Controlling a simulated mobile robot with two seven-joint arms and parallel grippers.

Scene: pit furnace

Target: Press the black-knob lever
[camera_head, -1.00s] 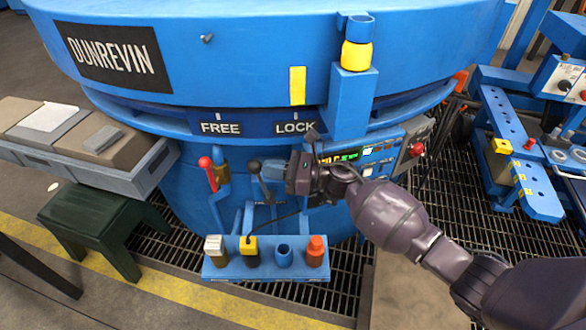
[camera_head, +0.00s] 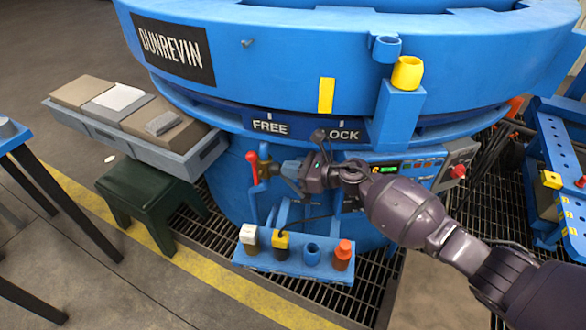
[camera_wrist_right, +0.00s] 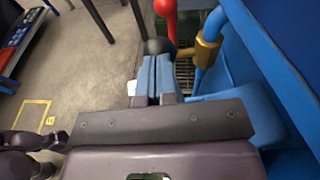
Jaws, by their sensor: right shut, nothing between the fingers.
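The black knob (camera_wrist_right: 158,46) of the lever shows in the wrist view, right at the tips of my right gripper (camera_wrist_right: 155,62). The fingertips look to be against it, though a small gap cannot be ruled out. In the head view my right gripper (camera_head: 284,168) is shut and empty in front of the blue furnace body, below the FREE sign (camera_head: 270,127). The black knob cannot be made out clearly there, and the lever's shaft is mostly hidden by my gripper. My left gripper is not in view.
A red-knobbed lever (camera_head: 252,158) and a brass fitting (camera_head: 264,153) stand just left of my right gripper. A blue rack (camera_head: 300,262) with several coloured pieces sits below. A control panel (camera_head: 400,168) lies to the right, a green stool (camera_head: 150,190) to the left.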

